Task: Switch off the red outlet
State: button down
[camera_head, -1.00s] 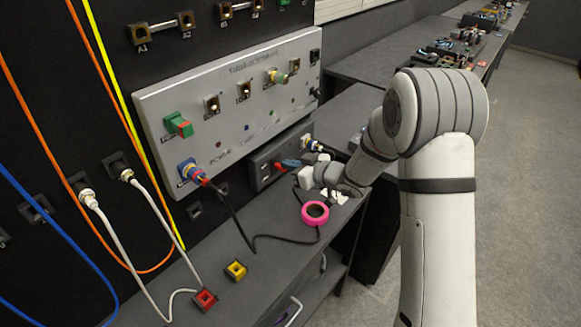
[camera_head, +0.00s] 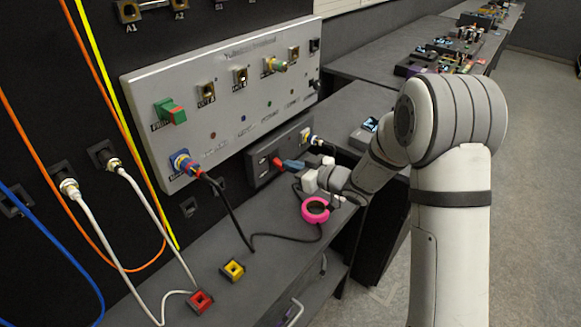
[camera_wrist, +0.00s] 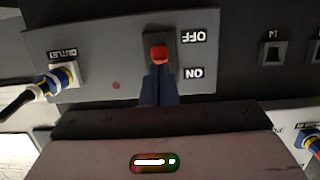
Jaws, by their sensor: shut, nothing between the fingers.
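The grey outlet box (camera_head: 258,165) is mounted low on the wall, below the large panel. In the wrist view its face (camera_wrist: 105,60) shows upside down, with a red switch (camera_wrist: 160,53) in a dark housing between the fingertips and the picture's top. The OFF label (camera_wrist: 194,37) is beside the upper part of the switch and the ON label (camera_wrist: 194,73) beside the lower. My gripper (camera_wrist: 160,78) is shut and empty, its dark blue fingertips at the switch's lower edge. Whether they touch it is unclear. In the head view my gripper (camera_head: 290,166) reaches the box from the right.
A plug with a black cable (camera_wrist: 50,82) sits in the outlet socket. A pink tape roll (camera_head: 315,210) lies on the bench (camera_head: 275,215) below my gripper. The large grey panel (camera_head: 225,110) is above. Yellow (camera_head: 232,269) and red (camera_head: 200,301) square pieces lie toward the front.

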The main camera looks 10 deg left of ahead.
jog(key=shift+f, duration=0.15)
jog(key=shift+d+r+p, duration=0.15)
jog(key=shift+r+p, duration=0.25)
jog(key=f+v, duration=0.2)
jog(key=v, duration=0.9)
jog(key=shift+s+d+r, duration=0.2)
jog(key=shift+s+r, duration=0.05)
